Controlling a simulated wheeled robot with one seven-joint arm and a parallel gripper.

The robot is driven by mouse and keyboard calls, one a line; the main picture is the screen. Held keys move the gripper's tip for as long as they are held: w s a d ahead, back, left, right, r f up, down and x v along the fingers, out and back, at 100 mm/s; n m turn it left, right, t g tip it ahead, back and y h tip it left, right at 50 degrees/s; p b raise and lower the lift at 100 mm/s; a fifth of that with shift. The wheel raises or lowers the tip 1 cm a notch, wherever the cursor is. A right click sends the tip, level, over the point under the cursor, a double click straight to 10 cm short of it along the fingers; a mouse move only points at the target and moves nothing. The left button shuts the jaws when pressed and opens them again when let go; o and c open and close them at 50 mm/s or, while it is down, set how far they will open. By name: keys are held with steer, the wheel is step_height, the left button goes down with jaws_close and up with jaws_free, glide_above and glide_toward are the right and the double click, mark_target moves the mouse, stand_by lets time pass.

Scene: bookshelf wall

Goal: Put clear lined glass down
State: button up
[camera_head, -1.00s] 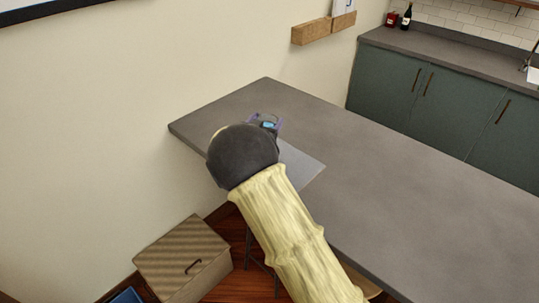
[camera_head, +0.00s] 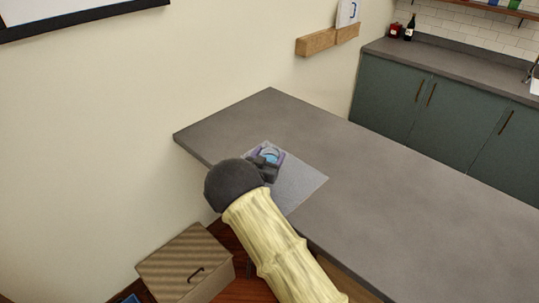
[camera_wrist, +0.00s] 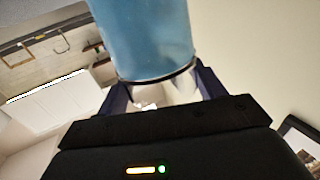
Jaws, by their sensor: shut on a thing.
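The glass shows in the wrist view (camera_wrist: 145,38) as a bluish see-through cylinder. A dark line runs around its end near my fingers. My gripper (camera_wrist: 163,88) is shut on it, with one finger on each side. In the head view, the glass (camera_head: 270,153) is a small blue patch at my gripper (camera_head: 267,160), partly hidden by the gripper and dark wrist. It is over the lighter grey square (camera_head: 302,187) on the table (camera_head: 400,185). I cannot tell whether it touches the surface.
The table is otherwise bare, with wide free room to the right. A cream wall is at left and behind. A wooden box (camera_head: 180,265) stands on the floor at lower left. A wooden wall ledge (camera_head: 316,43) and green cabinets (camera_head: 400,100) are at the back.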

steer(key=shift+f, duration=0.1)
steer(key=o, duration=1.3)
steer(key=shift+f, duration=0.2)
steer(key=shift+c, duration=0.2)
steer(key=o, duration=0.4)
steer(key=shift+o, duration=0.2)
steer(key=shift+d, duration=0.1)
steer(key=shift+r, duration=0.15)
steer(key=b+v, duration=0.3)
steer(key=v, duration=0.9)
steer(key=shift+b, duration=0.3)
